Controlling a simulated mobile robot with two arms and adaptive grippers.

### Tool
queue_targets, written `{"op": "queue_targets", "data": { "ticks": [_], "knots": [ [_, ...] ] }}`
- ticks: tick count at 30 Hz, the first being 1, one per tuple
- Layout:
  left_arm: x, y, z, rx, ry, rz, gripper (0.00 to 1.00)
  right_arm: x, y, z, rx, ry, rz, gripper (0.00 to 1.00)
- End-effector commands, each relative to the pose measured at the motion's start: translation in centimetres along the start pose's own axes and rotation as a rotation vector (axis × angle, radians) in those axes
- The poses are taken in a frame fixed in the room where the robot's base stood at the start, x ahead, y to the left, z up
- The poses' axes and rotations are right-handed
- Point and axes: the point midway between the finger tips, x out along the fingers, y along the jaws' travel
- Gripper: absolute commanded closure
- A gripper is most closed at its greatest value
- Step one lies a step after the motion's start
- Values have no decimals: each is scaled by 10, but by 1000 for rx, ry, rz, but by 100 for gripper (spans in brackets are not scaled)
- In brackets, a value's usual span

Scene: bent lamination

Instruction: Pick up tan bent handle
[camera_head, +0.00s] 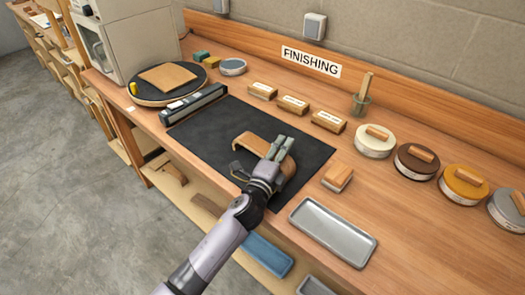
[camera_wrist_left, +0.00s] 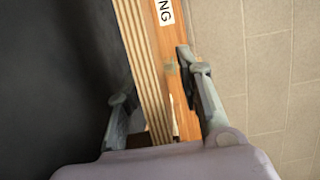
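A tan bent wooden piece (camera_head: 249,142), which looks like the bent handle, rests on the black mat (camera_head: 200,142). My left gripper (camera_head: 279,146) is over the mat at the right side of the tan piece and covers part of it. A browner curved part (camera_head: 289,172) shows at the gripper's right; I cannot tell whether it belongs to the same piece. In the left wrist view, the fingers (camera_wrist_left: 158,90) stand wide apart. A striped laminated edge (camera_wrist_left: 145,70) runs between them; I cannot tell whether they touch it. My right gripper is not in view.
A metal tray (camera_head: 333,232) and a small block (camera_head: 337,177) lie right of the mat. Labelled blocks (camera_head: 294,104) and round tins (camera_head: 374,141) line the back. A long dark tool (camera_head: 194,103) lies at the mat's left edge. The mat's left part is clear.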

Motion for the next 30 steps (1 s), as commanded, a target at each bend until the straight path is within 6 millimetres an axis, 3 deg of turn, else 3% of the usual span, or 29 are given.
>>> {"op": "queue_targets", "data": {
  "ticks": [2, 17, 30],
  "knots": [
    [0, 0, 0, 0, 0, 0, 67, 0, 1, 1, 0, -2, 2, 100],
    [0, 0, 0, 0, 0, 0, 99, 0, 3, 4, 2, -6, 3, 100],
    [0, -1, 0, 0, 0, -1, 100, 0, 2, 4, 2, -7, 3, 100]
  ]
}}
